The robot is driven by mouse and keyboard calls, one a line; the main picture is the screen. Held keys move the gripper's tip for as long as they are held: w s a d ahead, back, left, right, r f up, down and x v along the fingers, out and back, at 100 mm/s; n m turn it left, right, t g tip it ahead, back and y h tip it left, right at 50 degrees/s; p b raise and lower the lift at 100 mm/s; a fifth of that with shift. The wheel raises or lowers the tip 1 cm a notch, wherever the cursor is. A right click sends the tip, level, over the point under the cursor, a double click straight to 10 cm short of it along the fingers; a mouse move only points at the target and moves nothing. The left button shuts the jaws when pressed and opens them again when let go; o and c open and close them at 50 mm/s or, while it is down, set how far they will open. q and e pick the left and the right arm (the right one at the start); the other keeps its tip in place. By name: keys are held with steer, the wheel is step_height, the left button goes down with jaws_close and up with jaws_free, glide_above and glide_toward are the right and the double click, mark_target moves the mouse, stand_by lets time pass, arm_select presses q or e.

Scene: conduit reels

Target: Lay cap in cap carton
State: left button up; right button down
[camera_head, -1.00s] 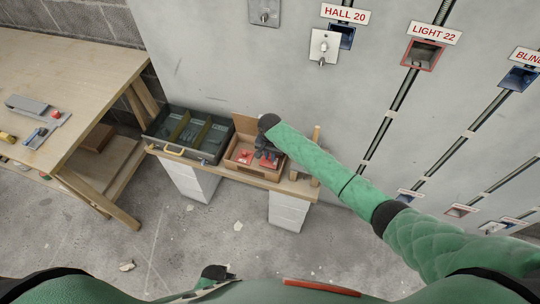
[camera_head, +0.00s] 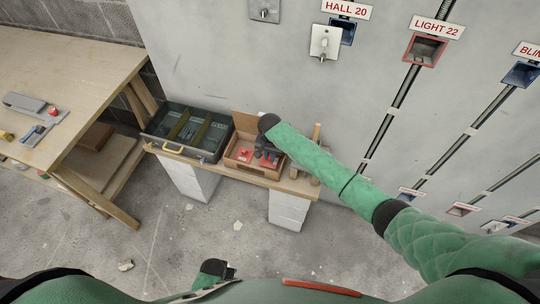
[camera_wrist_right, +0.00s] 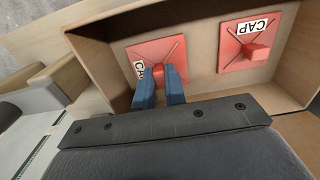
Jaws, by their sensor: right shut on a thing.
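The cap carton (camera_head: 239,164) is an open brown box on the low bench. My right gripper (camera_head: 265,154) reaches into it. In the right wrist view its blue fingers (camera_wrist_right: 159,90) are shut on the knob of a red square cap (camera_wrist_right: 147,53) with a white label and a dark cross. This cap is inside the carton walls, flat or nearly so; I cannot tell whether it touches the floor. A second red cap (camera_wrist_right: 257,42) lies beside it, apart from it. At the bottom of the head view, part of what seems my left gripper (camera_head: 215,268) shows; its fingers are unclear.
A dark compartment case (camera_head: 188,135) stands open left of the carton. A wooden table (camera_head: 75,75) with small items is at the left. The wall carries labelled boxes, including one under LIGHT 22 (camera_head: 425,49). A wooden post (camera_head: 315,136) stands right of the carton.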

steer(key=shift+f, duration=0.45)
stand_by(0.5)
steer(key=c, duration=1.4)
jaws_free()
steer(key=shift+o, duration=0.2)
